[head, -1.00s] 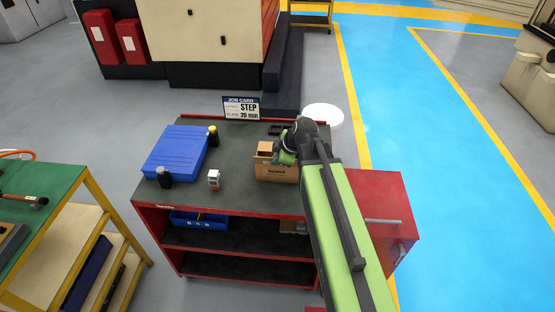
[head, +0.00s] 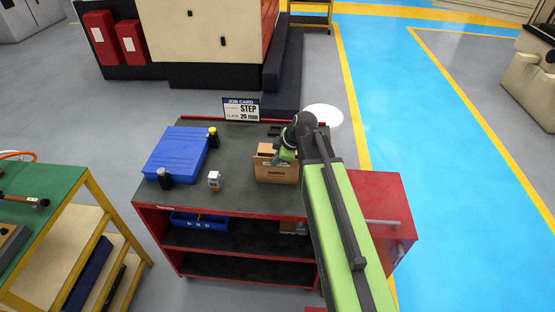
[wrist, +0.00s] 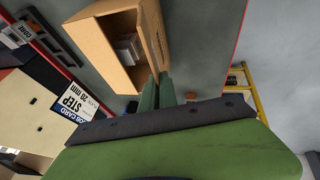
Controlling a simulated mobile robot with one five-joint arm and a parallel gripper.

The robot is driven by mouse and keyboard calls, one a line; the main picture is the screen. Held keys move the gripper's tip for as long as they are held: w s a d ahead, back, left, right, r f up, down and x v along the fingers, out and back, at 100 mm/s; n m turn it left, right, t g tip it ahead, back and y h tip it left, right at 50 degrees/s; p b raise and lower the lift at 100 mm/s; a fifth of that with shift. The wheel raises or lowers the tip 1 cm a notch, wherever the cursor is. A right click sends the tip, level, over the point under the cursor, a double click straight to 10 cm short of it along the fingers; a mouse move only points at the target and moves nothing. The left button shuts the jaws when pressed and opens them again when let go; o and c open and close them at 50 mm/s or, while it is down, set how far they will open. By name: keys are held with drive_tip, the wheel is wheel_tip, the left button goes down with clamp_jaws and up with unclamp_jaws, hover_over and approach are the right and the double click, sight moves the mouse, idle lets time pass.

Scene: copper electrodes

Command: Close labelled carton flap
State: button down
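The brown carton (head: 275,174) with dark print on its front stands at the right part of the cart's top. A lighter tan flap (head: 265,148) shows at its upper left in the head view. My gripper (head: 285,157) is at the carton's top right, partly hidden by my own arm. In the wrist view the carton (wrist: 98,48) is open, with pale items inside. My gripper's two green fingers (wrist: 158,88) lie close together beside the carton's edge, with nothing visible between them. I cannot tell whether they touch the carton.
The dark cart top (head: 235,188) also holds a blue case (head: 176,152), a dark bottle (head: 164,178), a yellow-capped bottle (head: 213,138) and a small grey-and-brown item (head: 215,181). A job card (head: 241,109) stands at the back edge. A white bin (head: 325,118) is behind.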

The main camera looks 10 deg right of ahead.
drive_tip(key=shift+w+d+r+g+y+p, duration=0.15)
drive_tip(key=shift+w+g+y+p, duration=0.15)
drive_tip(key=shift+w+g, duration=0.4)
drive_tip(key=shift+w+d+f+m+g+y+b, duration=0.15)
drive_tip(key=shift+w+m+g+y+b, duration=0.35)
drive_tip(key=shift+g, duration=0.6)
drive_tip(key=shift+w+d+f+m+g+y+b, duration=0.2)
drive_tip(key=shift+g+b, duration=0.45)
drive_tip(key=shift+g, duration=0.45)
drive_tip(key=shift+w+d+f+m+g+y+b, duration=0.15)
drive_tip(key=shift+w+g+y+b, duration=0.4)
drive_tip(key=shift+g, duration=0.55)
drive_tip(key=shift+s+r, duration=0.1)
drive_tip(key=shift+s, duration=0.05)
drive_tip(key=c, duration=1.6)
unclamp_jaws()
drive_tip(key=shift+a, duration=0.1)
drive_tip(key=shift+c, duration=0.2)
